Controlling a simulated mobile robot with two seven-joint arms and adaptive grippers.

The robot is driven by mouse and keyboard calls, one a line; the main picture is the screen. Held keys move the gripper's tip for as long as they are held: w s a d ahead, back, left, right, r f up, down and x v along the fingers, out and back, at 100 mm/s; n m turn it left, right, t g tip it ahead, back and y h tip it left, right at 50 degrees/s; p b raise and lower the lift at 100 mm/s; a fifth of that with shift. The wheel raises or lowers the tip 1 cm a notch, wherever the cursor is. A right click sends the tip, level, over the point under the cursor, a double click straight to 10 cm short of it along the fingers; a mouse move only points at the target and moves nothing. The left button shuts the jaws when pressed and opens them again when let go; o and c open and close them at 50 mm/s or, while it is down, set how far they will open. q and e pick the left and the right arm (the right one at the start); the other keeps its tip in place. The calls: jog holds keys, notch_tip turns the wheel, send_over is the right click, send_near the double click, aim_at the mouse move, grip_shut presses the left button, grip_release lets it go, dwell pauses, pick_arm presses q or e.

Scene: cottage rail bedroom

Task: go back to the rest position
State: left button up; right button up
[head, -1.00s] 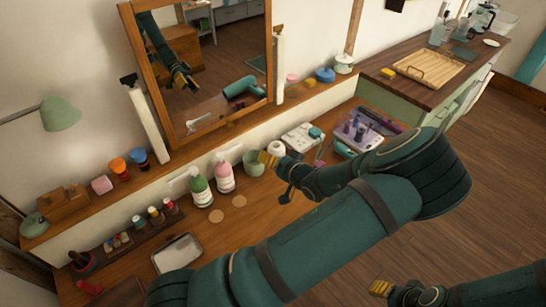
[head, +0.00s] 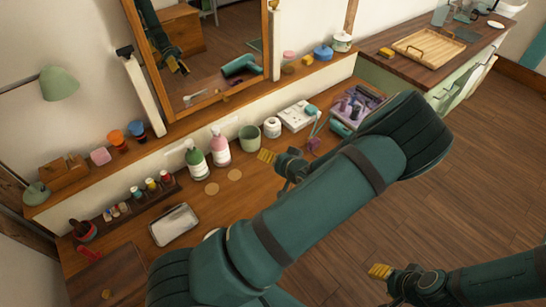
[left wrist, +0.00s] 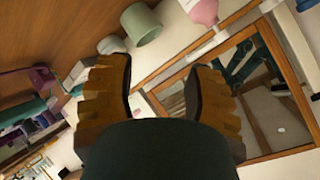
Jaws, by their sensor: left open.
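My left gripper (head: 267,156) has yellow-brown fingers and appears over the wooden tabletop, just in front of the green cup (head: 250,138) in the head view. In the left wrist view my left gripper (left wrist: 165,72) shows its two fingers wide apart with nothing between them. My dark green left arm crosses the head view and hides part of the tabletop. My right gripper (head: 380,272) shows small at the lower right, over the floor in the picture. Its fingers are too small to tell whether they are open.
The dressing table (head: 262,187) holds a green bottle (head: 194,158), a pink bottle (head: 220,147), a white jar (head: 272,127) and a metal tray (head: 174,225). A mirror (head: 205,100) stands behind. A purple organizer (head: 357,104) is near the left elbow. Open floor (head: 470,180) lies right.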

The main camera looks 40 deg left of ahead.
dwell(0.3)
pick_arm(q)
jog(key=s+d+f+h+b, duration=0.1)
jog(key=s+d+f+h, duration=0.1)
jog(key=f, duration=0.2)
jog(key=s+d+f+h, duration=0.2)
jog(key=d+f, duration=0.1)
jog(key=f, duration=0.1)
jog(key=s+d+f+m+g+h+b, duration=0.1)
jog(key=s+d+f+h, duration=0.1)
jog(key=f, duration=0.3)
jog(key=shift+s+d+h+b, duration=0.25)
jog(key=shift+s+h+b, duration=0.05)
jog(key=shift+s, duration=0.25)
jog(key=s+d+h+b, duration=0.1)
jog(key=d+h, duration=0.3)
jog(key=d, duration=0.4)
jog(key=s+d+m+h+b, duration=0.1)
jog(key=s+d+h, duration=0.3)
jog(key=d, duration=0.3)
jog(key=shift+s+d+r+m+g+h+b, duration=0.3)
jog(key=shift+d+g+h+b, duration=0.1)
jog(key=shift+h, duration=0.1)
dwell(0.6)
